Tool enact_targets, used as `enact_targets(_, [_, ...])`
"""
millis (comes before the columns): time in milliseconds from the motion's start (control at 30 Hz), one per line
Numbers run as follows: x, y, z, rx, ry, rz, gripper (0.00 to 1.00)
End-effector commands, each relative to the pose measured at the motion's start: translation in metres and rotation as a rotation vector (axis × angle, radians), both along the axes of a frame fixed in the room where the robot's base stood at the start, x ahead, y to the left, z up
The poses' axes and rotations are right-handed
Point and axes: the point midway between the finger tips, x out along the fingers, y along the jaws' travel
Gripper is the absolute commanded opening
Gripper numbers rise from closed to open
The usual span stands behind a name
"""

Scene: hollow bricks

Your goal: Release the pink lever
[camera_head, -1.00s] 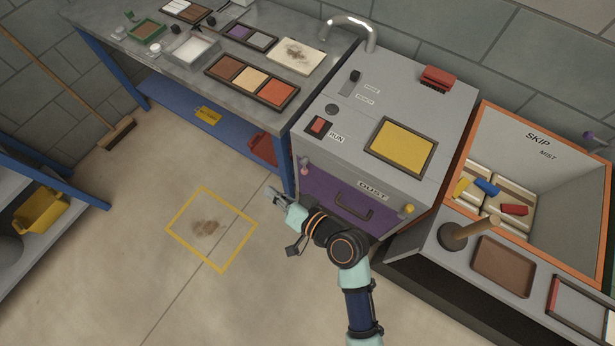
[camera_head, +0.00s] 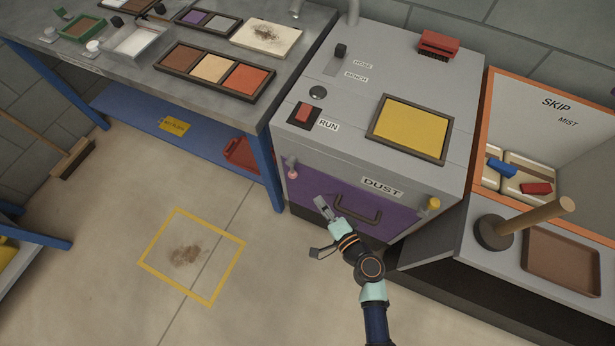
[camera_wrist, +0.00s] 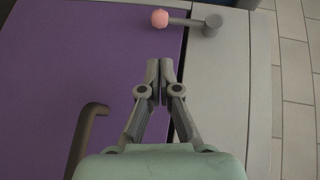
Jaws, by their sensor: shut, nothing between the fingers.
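The pink lever (camera_head: 292,172) is a small pink knob on a grey arm at the upper left of the purple dust drawer (camera_head: 322,187). In the wrist view the pink knob (camera_wrist: 160,18) lies over the purple panel, and its grey pivot (camera_wrist: 211,25) is on the grey frame to the right. My gripper (camera_head: 322,205) is in front of the drawer, below and right of the lever. In the wrist view my gripper (camera_wrist: 160,66) is shut and empty, its tips apart from the knob.
The drawer's dark handle (camera_head: 358,211) is close to my gripper. A yellow knob (camera_head: 433,204) sits at the drawer's right side. A blue bench leg (camera_head: 266,165) stands left of the cabinet.

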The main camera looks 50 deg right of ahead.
Motion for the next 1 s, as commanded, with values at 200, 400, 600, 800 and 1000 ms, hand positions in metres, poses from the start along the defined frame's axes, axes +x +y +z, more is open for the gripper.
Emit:
enact_targets(200, [0.031,-0.01,-0.006,-0.002,-0.002,0.005,0.0])
enact_targets(400, [0.067,-0.023,-0.013,-0.002,-0.001,0.003,0.0])
enact_targets(600, [0.088,-0.03,-0.016,-0.001,-0.001,0.002,0.0])
enact_targets(800, [0.092,-0.031,-0.016,-0.001,0.0,0.002,0.0])
enact_targets(1000, [0.092,-0.031,-0.016,-0.001,0.0,0.002,0.0])
